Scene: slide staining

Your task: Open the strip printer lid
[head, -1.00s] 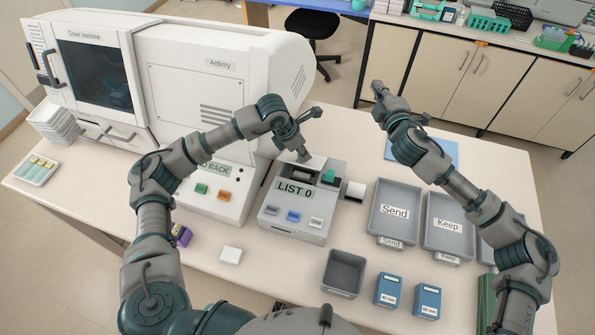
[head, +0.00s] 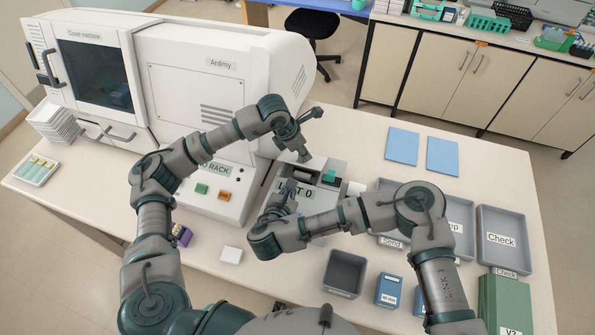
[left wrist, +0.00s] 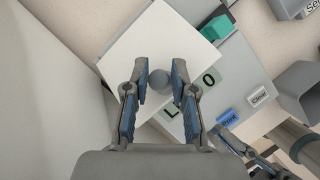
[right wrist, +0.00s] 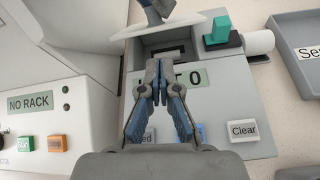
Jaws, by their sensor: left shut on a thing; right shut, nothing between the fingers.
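The strip printer (head: 329,196) stands on the table, with a green LIST 0 display and a green block on top. Its white lid (left wrist: 135,45) is a flat plate with a round grey knob (left wrist: 160,80). My left gripper (head: 303,157) is shut on the knob from above. In the right wrist view the lid (right wrist: 135,31) shows nearly edge-on, with a dark recess visible below it in the printer top. My right gripper (right wrist: 158,65) is shut and empty, in front of the display and partly covering it. In the head view my right arm hides the printer's buttons.
The NO RACK machine (head: 205,200) stands close left of the printer. A white roll (right wrist: 259,42) sticks out at the printer's right. Grey trays (head: 502,238) lie to the right, partly behind my right arm. A grey bin (head: 345,272) stands in front.

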